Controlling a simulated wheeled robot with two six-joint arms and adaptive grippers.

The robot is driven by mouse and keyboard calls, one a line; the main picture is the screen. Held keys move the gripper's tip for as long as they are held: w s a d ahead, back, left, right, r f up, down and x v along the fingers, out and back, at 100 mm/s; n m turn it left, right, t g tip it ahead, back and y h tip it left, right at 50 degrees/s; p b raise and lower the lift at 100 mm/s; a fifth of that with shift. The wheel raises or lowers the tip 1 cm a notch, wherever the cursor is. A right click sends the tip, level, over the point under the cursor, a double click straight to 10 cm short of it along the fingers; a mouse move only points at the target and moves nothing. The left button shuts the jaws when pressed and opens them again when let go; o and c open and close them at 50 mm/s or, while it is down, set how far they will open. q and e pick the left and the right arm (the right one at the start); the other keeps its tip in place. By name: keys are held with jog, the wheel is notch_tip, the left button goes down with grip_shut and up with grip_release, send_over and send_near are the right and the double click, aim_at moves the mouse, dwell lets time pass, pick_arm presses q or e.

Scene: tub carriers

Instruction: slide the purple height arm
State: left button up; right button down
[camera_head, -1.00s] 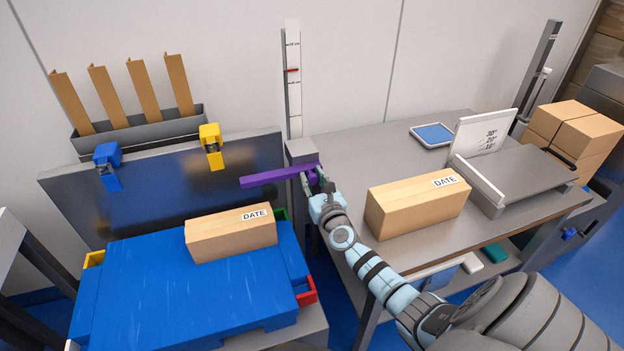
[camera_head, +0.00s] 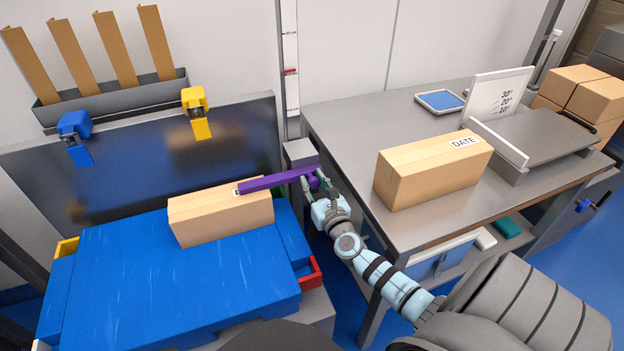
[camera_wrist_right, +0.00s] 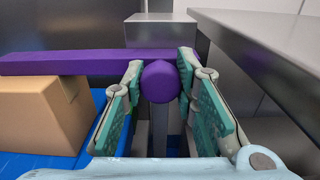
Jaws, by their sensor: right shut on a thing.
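The purple height arm (camera_head: 274,181) is a long flat bar that reaches left from a grey block (camera_head: 299,153) on the upright post with a white scale strip (camera_head: 290,70). A red mark (camera_head: 290,71) sits on the scale. My right gripper (camera_head: 312,187) is shut on the round purple knob (camera_wrist_right: 161,82) at the arm's right end. In the right wrist view the knob sits between both green finger pads. In the head view the bar overlaps the top of a cardboard box (camera_head: 220,220); I cannot tell whether they touch. My left gripper is not in view.
The box lies on a blue tub stack (camera_head: 150,285). A grey table (camera_head: 375,120) at right bears another box (camera_head: 432,172), a tablet (camera_head: 439,100) and a slotted fixture (camera_head: 545,135). Blue (camera_head: 74,135) and yellow (camera_head: 194,105) clamps are on the dark panel.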

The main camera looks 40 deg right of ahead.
jog(key=c, duration=1.2)
grip_release()
jog(key=shift+a, duration=0.1)
jog(key=shift+c, duration=0.2)
jog(key=shift+s, duration=0.3)
jog(key=v, duration=1.1)
jog(key=shift+s, duration=0.2)
jog(key=shift+a, duration=0.1)
